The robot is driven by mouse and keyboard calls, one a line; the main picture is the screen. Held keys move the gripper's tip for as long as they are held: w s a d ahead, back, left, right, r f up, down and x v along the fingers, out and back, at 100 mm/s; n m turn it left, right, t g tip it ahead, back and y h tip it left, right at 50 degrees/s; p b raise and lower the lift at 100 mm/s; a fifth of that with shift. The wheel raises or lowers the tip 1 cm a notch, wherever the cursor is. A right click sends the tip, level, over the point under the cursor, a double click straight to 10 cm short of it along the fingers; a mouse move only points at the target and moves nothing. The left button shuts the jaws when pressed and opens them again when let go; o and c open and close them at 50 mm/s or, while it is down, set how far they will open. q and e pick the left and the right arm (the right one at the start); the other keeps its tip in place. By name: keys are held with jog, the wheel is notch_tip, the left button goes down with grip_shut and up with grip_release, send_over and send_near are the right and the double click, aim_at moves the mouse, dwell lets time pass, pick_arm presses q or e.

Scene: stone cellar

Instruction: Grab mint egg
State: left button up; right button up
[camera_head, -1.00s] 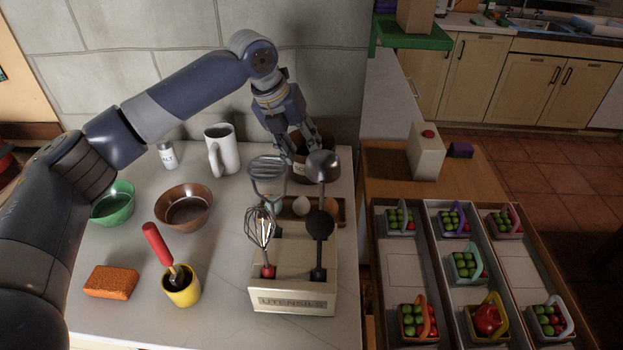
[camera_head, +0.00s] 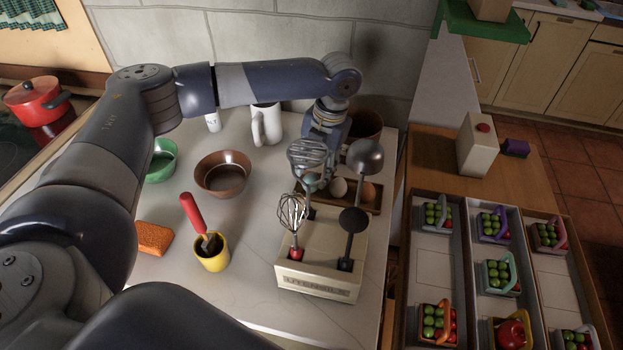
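A wooden egg tray (camera_head: 374,207) sits behind the utensil holder (camera_head: 318,280). A white egg (camera_head: 338,188) and a brown egg (camera_head: 369,192) show in it. A pale green patch, seemingly the mint egg (camera_head: 313,184), shows at the tray's left part, mostly hidden by a slotted utensil (camera_head: 307,154). My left gripper (camera_head: 324,168) points down over the tray's left part, close to the mint egg. Its fingertips are hidden behind the slotted utensil, so I cannot tell whether they are open or touching the egg. My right gripper is not in view.
A ladle (camera_head: 365,157), black spoon (camera_head: 353,221) and whisk (camera_head: 293,213) stand in the holder, before the gripper. A brown pot (camera_head: 367,123) stands behind the tray. A white mug (camera_head: 267,125), brown bowl (camera_head: 222,174) and yellow cup (camera_head: 212,255) stand left. Crates of baskets lie right.

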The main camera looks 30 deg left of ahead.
pick_arm(q)
jog(key=shift+s+a+f, duration=0.1)
jog(key=shift+a+f, duration=0.05)
jog(key=shift+f, duration=0.55)
jog(key=shift+a+f, duration=0.15)
jog(key=shift+f, duration=0.55)
jog(key=c, duration=0.4)
